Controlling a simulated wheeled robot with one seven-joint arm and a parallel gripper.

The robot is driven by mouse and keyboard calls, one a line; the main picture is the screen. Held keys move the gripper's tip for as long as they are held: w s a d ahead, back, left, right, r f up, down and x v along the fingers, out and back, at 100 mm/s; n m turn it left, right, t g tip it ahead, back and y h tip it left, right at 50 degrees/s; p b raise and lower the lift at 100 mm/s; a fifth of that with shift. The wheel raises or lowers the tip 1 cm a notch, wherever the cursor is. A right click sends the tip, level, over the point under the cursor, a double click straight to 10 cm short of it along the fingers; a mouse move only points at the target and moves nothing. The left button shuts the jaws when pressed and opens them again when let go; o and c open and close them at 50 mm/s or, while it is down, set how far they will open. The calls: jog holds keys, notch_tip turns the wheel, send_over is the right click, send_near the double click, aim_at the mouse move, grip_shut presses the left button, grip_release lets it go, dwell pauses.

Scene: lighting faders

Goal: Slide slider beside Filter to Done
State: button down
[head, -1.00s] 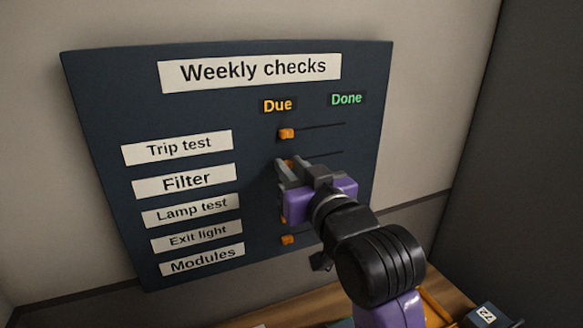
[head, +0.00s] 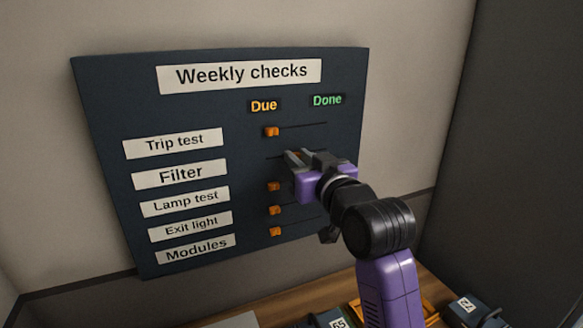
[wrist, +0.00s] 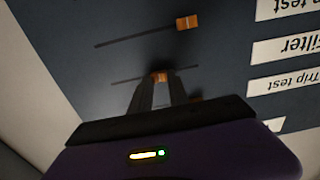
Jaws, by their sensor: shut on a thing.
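The dark board carries a Filter label (head: 181,173) in the second row, with a thin track to its right. The orange Filter slider (wrist: 160,77) sits between my fingertips, around the middle of its track, right of the Due column (head: 264,106) and short of the Done heading (head: 327,100) in the head view. My gripper (head: 297,156) is shut on this slider. In the wrist view, which is upside down, bare track shows on both sides of the slider. My gripper and arm hide the track's right part in the head view.
The Trip test slider (head: 272,131) sits above, under Due. The Lamp test slider (head: 274,186), Exit light slider (head: 275,210) and Modules slider (head: 275,231) sit below, also under Due. A wooden surface (head: 283,295) with dark numbered items lies below the board.

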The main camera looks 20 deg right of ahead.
jog(key=d, duration=0.7)
jog(key=shift+d, duration=0.35)
jog(key=c, duration=1.2)
grip_release()
jog(key=shift+c, duration=0.2)
jog(key=shift+s, duration=0.15)
jog(key=b, duration=0.2)
send_near(323, 148)
jog(key=shift+s+d, duration=0.1)
jog(key=shift+s, duration=0.55)
jog(key=shift+r, duration=0.15)
